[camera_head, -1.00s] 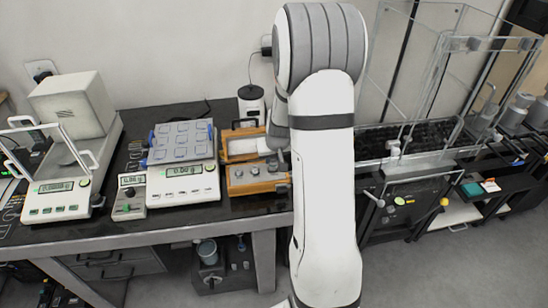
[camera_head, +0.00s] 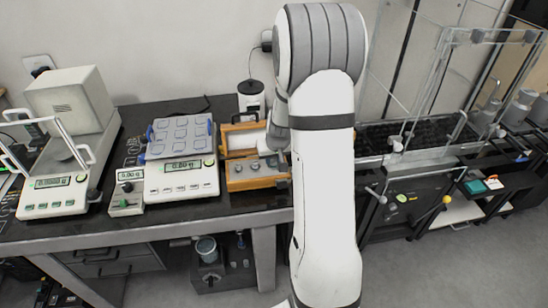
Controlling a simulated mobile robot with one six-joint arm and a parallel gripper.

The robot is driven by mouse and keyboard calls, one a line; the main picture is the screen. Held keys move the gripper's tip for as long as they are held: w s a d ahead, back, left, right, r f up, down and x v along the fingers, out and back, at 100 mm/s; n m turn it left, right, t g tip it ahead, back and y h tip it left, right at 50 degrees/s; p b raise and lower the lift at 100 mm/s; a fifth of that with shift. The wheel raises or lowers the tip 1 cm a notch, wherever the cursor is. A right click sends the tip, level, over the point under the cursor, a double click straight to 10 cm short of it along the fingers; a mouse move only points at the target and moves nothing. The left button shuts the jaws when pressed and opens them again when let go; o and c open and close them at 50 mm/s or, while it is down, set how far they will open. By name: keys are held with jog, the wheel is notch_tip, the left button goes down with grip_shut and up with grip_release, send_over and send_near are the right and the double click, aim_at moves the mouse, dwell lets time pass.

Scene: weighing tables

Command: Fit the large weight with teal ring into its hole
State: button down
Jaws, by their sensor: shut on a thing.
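The open wooden weight box (camera_head: 253,184) sits on the dark table, left of my arm. Small grey weights (camera_head: 253,165) show in its front block. My gripper (camera_head: 282,162) is at the right end of this block, low over it and largely hidden by my own arm. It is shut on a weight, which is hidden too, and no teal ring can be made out. The hole cannot be seen clearly, and I cannot tell whether the held weight touches the block.
Left of the box stand a white balance (camera_head: 182,190) with a grey tray of square pads (camera_head: 180,138), a small meter (camera_head: 126,200) and a larger balance (camera_head: 52,200) with an open shield. A dark, glass-walled tank (camera_head: 405,140) stands right of my arm. Table space is tight around the box.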

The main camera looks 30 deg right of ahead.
jog(key=shift+f, duration=0.3)
jog(key=c, duration=1.1)
grip_release()
jog(key=shift+r, duration=0.1)
jog(key=v, duration=0.8)
jog(key=shift+b, duration=0.35)
jog(key=s+a+r, duration=0.3)
jog(key=s+a, duration=0.2)
jog(key=s, duration=0.2)
jog(key=s+a+r+n+g, duration=0.1)
jog(key=s+a+r, duration=0.2)
jog(key=s+a, duration=0.2)
jog(key=s+a+r+n+y, duration=0.1)
jog(key=s+a+r, duration=0.2)
jog(key=s, duration=0.7)
jog(key=shift+s+a+r+g, duration=0.2)
jog(key=shift+a+r+g, duration=0.1)
jog(key=shift+a, duration=0.8)
